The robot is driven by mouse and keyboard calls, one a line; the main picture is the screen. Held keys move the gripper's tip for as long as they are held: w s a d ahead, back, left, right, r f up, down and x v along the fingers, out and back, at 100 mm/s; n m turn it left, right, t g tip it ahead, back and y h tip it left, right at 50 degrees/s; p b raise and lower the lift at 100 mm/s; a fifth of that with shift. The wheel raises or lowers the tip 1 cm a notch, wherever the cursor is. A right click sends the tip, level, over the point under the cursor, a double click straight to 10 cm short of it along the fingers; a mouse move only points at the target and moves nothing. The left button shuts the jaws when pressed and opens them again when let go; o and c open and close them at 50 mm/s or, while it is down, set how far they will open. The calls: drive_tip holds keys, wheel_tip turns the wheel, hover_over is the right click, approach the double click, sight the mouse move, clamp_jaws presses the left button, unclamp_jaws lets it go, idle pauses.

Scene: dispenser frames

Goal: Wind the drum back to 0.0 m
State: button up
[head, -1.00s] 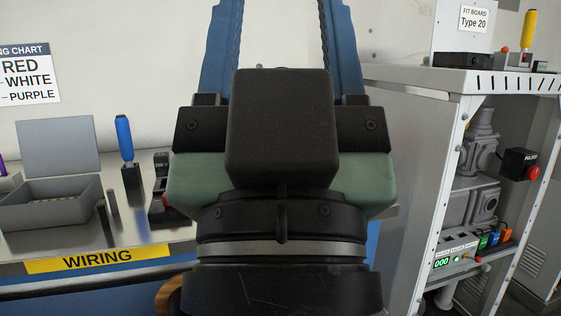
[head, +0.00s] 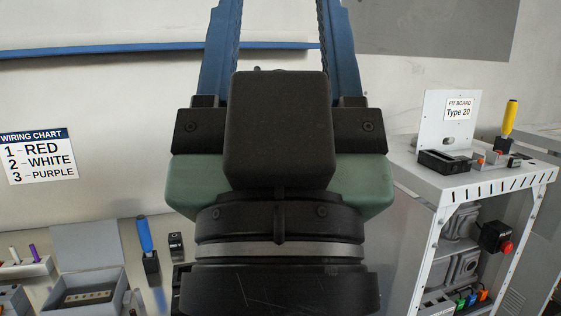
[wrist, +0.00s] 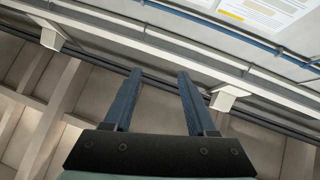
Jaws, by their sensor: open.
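I cannot make out a drum or its crank in either current view. My gripper (wrist: 158,75) is open and empty in the wrist view, its two blue fingers apart. The wrist view faces beams and rails, with nothing between the fingers. In the head view the gripper body fills the middle, the fingers run up past the top edge, and the tips are cut off. My arm hides the bench behind it.
A grey cabinet (head: 480,184) stands right, with a fit board (head: 444,128), a yellow-handled tool (head: 510,118) and a red button (head: 505,247). At lower left are a grey open box (head: 92,280), a blue-handled tool (head: 145,236) and the wiring chart (head: 38,156).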

wheel_tip(320, 180, up, 3)
drive_tip(key=shift+f+p, duration=0.1)
drive_tip(key=shift+p, duration=0.6)
